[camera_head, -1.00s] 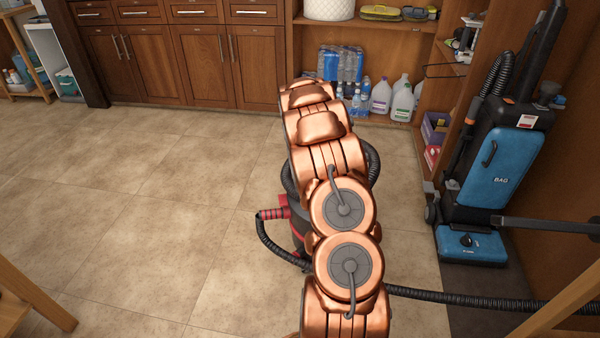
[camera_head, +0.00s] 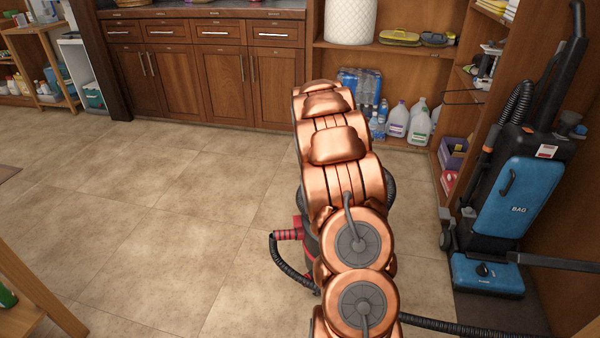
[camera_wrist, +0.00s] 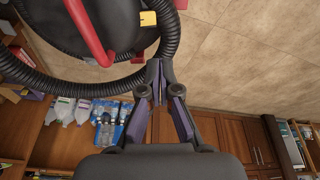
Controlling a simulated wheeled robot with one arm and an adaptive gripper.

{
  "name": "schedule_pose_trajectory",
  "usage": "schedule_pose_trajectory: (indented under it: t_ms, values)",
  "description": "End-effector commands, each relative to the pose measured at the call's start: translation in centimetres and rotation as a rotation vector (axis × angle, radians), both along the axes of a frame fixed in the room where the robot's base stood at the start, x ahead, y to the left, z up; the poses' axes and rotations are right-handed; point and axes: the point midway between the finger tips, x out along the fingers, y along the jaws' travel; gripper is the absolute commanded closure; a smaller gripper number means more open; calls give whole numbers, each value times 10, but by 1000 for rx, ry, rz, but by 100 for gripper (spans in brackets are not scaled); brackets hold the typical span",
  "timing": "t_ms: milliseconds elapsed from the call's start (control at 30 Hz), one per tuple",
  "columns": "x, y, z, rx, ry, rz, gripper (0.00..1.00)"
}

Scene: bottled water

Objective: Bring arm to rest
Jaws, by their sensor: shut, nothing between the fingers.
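My arm stretches forward from the bottom of the head view, its copper links covering the middle. My gripper is hidden there behind the arm. In the wrist view my gripper (camera_wrist: 158,66) shows with its dark fingers together and nothing between them. The wrist view appears upside down, with cabinets at the bottom. The fingertips are in front of a black ribbed hose (camera_wrist: 172,45) of a canister vacuum (camera_wrist: 85,25); I cannot tell whether they touch.
The red and black canister vacuum (camera_head: 304,243) stands on the floor behind my arm. A blue upright vacuum (camera_head: 510,210) stands at right. Bottled water (camera_head: 362,88) and white jugs (camera_head: 398,120) sit in the shelf's bottom. Open tiled floor (camera_head: 150,200) lies at left.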

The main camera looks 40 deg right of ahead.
Motion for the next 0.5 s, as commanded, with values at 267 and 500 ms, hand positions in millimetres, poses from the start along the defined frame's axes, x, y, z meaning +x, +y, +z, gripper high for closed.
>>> schedule_pose_trajectory:
  t_ms: [267,500]
  values:
    - [0,0,1,0,0,0,100]
    - [-5,35,49,6,20,32,100]
